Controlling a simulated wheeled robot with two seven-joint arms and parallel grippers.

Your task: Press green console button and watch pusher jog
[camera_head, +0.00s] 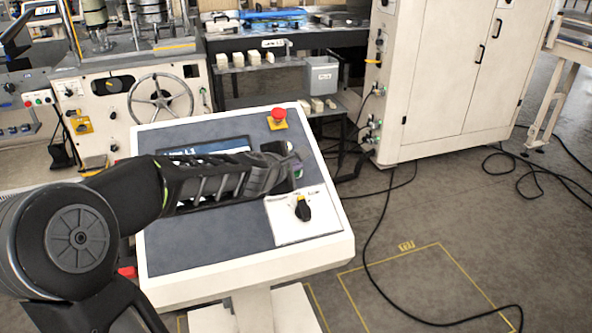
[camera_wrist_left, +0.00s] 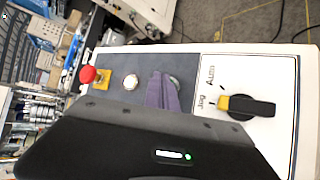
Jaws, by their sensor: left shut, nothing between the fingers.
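The console (camera_head: 200,240) is a white-framed box with a grey sloped panel and a screen (camera_head: 215,147). My left arm reaches across it from the left. My left gripper (camera_head: 292,160) is shut and empty over the panel's right side. A bit of green (camera_head: 298,173) shows beside the fingertips, and the fingers hide most of that spot. I cannot pick out the pusher.
A red mushroom button (camera_head: 278,114) on a yellow base and a white button (camera_wrist_left: 131,82) sit nearby. A black selector (camera_head: 302,209) has its yellow end toward "Jog". A machine with a handwheel (camera_head: 160,100) stands behind left, a white cabinet (camera_head: 455,80) behind right. Cables (camera_head: 375,240) lie on the floor.

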